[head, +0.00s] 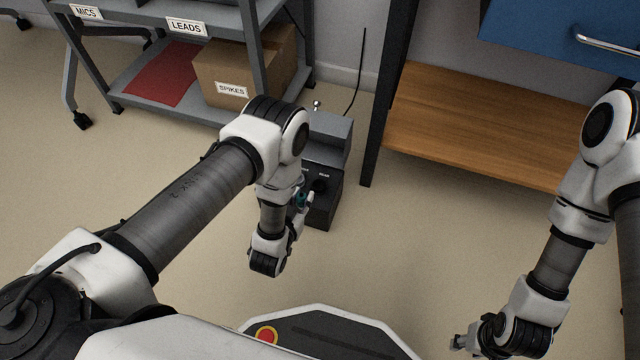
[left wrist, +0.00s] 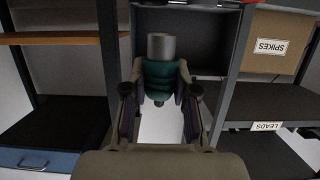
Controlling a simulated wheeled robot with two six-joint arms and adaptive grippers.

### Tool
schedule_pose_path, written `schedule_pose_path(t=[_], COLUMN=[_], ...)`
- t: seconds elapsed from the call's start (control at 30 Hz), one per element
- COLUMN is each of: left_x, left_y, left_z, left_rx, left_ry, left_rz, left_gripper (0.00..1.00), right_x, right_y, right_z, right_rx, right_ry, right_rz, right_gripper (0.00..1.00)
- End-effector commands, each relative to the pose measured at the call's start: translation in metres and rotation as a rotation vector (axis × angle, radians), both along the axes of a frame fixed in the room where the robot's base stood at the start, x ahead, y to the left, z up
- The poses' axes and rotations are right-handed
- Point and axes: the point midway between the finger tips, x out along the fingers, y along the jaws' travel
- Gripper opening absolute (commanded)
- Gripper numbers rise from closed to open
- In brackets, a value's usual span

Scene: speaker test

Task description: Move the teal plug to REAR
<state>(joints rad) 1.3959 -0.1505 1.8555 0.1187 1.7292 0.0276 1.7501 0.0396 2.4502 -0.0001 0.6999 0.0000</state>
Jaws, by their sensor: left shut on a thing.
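The teal plug (left wrist: 157,84) is between the fingers of my left gripper (head: 300,200), which is shut on it. Its grey metal barrel (left wrist: 161,46) points away from the wrist in the left wrist view. In the head view only a small teal patch shows beside my gripper. A dark box (head: 326,205) stands on the floor just beyond that gripper. Its sloped panel has a REAR label (head: 324,174) above a round dark socket (head: 320,186). Another label to the left is partly hidden by my arm. The plug looks apart from the socket. My right gripper (head: 460,342) is at the lower right; its fingers are too small to read.
A grey shelf unit (head: 185,53) with a SPIKES carton (head: 222,72) and a red mat (head: 165,75) stands behind on the left. A wooden shelf (head: 470,120) with a dark post is at the right. Floor in front of the box is clear.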

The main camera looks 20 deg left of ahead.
Motion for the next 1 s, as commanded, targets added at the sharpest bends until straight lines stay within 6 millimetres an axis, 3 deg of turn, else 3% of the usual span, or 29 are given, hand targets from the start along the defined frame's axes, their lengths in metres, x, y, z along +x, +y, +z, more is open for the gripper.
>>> schedule_pose_path(t=[0.03,0.2,0.33,0.43,0.6,1.0], left_x=[0.017,0.07,0.097,0.104,0.103,0.103], left_y=[-0.003,-0.011,-0.014,-0.015,-0.015,-0.015], left_z=[-0.008,-0.014,-0.014,-0.018,-0.049,-0.051], left_rx=[-0.001,-0.001,0.0,0.0,-0.001,0.0], left_ry=[-0.007,-0.006,-0.002,0.0,0.002,0.001], left_rz=[-0.001,-0.002,-0.001,0.0,0.0,0.0], left_gripper=[0.0,0.0,0.0,0.0,0.0,0.0], right_x=[0.0,0.0,0.0,0.001,0.002,0.002], right_y=[0.0,0.0,0.0,0.0,-0.001,-0.001], right_z=[-0.016,-0.04,-0.05,-0.055,-0.079,-0.078], right_rx=[0.0,0.0,0.0,0.0,-0.001,-0.001], right_ry=[0.0,0.0,-0.001,-0.002,-0.005,-0.006], right_rz=[0.0,0.0,-0.002,-0.003,-0.007,-0.009], right_gripper=[0.4,0.4,0.4,0.4,0.4,0.4])
